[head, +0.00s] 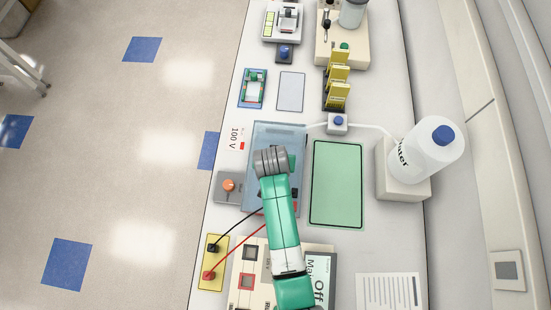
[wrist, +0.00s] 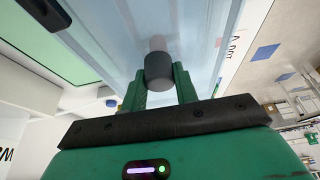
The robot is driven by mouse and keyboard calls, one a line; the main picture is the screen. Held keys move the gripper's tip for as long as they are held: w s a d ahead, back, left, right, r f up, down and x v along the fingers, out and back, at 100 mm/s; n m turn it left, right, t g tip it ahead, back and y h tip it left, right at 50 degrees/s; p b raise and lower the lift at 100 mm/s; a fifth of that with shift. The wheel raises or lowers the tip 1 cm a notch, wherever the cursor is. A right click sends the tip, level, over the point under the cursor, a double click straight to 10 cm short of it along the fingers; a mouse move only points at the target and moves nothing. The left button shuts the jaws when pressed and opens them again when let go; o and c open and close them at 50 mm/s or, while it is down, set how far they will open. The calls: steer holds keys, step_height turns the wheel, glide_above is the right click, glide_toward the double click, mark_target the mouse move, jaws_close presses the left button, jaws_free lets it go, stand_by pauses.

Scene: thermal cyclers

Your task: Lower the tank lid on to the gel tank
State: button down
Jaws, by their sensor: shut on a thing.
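The tank lid (wrist: 195,30) is a clear bluish sheet that fills the upper middle of the wrist view, with a dark round knob (wrist: 158,68) on it. My gripper (wrist: 158,86) has its two green fingers shut on the knob, one on each side. In the head view, the bluish see-through lid and gel tank (head: 262,135) overlap under my arm, beside the "100 V" label. My fingertips and the knob are hidden there by my wrist. I cannot tell how large any gap between lid and tank is.
A green mat (head: 337,185) lies right of the tank. Black and red leads run from a yellow terminal block (head: 214,262) toward the tank. A water bottle (head: 428,150) stands at the right, its tube reaching a small blue-buttoned box (head: 338,123). An orange-knobbed box (head: 229,187) is at the left.

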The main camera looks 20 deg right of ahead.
steer(key=shift+f+b, duration=0.5)
steer(key=shift+f, duration=0.25)
steer(key=c, duration=1)
jaws_free()
steer(key=v, duration=0.7)
steer(key=shift+r, duration=0.4)
